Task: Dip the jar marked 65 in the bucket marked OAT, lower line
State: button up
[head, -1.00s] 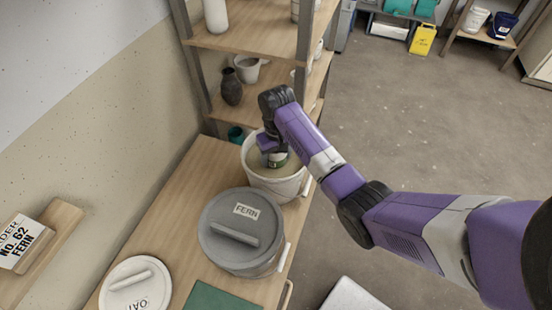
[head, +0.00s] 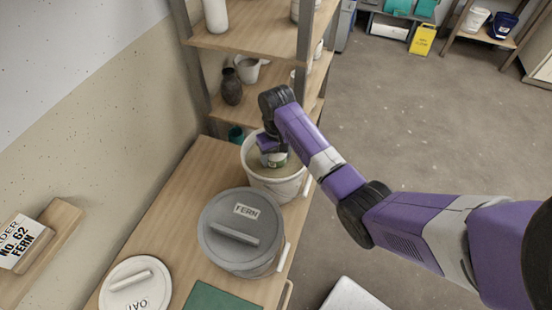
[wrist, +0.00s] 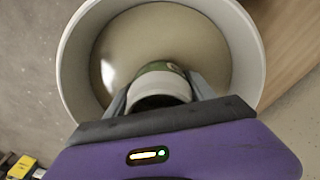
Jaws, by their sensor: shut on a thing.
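My gripper (head: 272,150) is shut on a jar (head: 276,160) inside the mouth of an open white bucket (head: 277,187) of beige glaze. In the wrist view my gripper (wrist: 160,92) has a finger on each side of the jar (wrist: 160,88), which shows a pale end and a green band. No number can be read on it. The bucket's rim (wrist: 71,75) surrounds the jar with space between. I cannot tell how deep the jar sits in the glaze. No name shows on this bucket; a white lid marked OAT (head: 135,288) lies on the table.
A grey-lidded bucket marked FERN (head: 240,230) stands in front of the open bucket. A green mat (head: 222,300) lies nearer. Wooden shelves (head: 250,40) with pots rise behind. A sign reading NO. 62 FERN (head: 22,243) is at left. Open floor lies right.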

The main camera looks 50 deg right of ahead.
jog(key=shift+r+p, duration=2.75)
jog(key=shift+r, duration=0.1)
notch_tip(320, 180, up, 8)
jog(key=shift+f, duration=0.2)
dwell(0.5)
